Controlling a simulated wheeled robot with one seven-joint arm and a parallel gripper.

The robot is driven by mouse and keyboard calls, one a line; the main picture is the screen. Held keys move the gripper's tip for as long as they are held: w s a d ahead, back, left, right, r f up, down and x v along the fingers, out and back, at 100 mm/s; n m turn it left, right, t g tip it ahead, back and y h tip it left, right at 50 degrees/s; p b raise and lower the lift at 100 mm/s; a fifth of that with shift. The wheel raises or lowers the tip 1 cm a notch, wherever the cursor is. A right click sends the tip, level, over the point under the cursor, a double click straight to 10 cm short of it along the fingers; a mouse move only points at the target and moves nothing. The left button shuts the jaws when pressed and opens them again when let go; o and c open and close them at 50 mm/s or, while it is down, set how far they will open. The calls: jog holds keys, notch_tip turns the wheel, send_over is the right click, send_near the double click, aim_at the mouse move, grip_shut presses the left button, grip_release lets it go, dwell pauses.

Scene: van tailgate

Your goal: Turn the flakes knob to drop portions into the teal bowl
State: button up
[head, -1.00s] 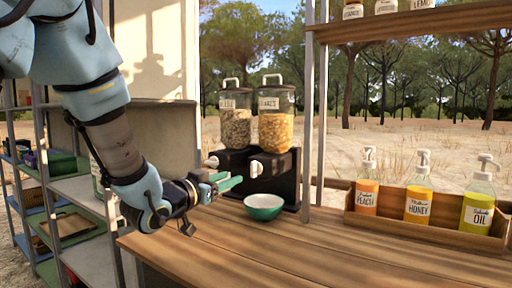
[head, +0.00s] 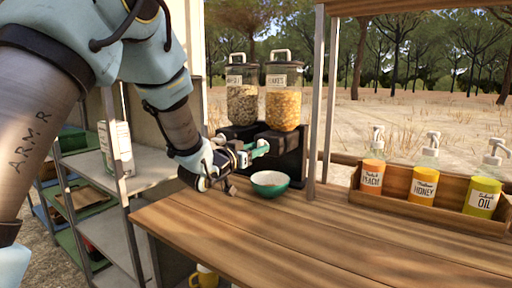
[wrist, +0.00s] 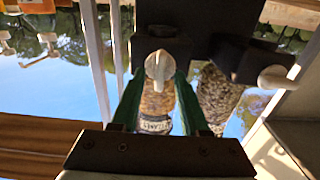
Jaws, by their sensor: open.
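The flakes dispenser (head: 283,108) is a clear canister of golden flakes on a black stand, behind the teal bowl (head: 270,191). The bowl sits upright on the wooden counter, white inside. My gripper (head: 260,148) is in front of the stand, above the bowl, with its green fingers open. In the wrist view, which is upside down, the pale flakes knob (wrist: 159,67) shows between the tips of my open gripper (wrist: 158,84), one finger on each side. I cannot tell whether they touch it. In the head view my gripper hides the knob.
A second canister (head: 241,105) with darker contents stands to the left; its knob (wrist: 277,78) shows in the wrist view. A metal post (head: 317,110) rises to the right of the dispenser. A wooden tray (head: 400,208) holds sauce bottles. The front counter is clear.

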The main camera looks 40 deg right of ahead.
jog(key=shift+c, duration=0.2)
grip_shut()
dwell(0.5)
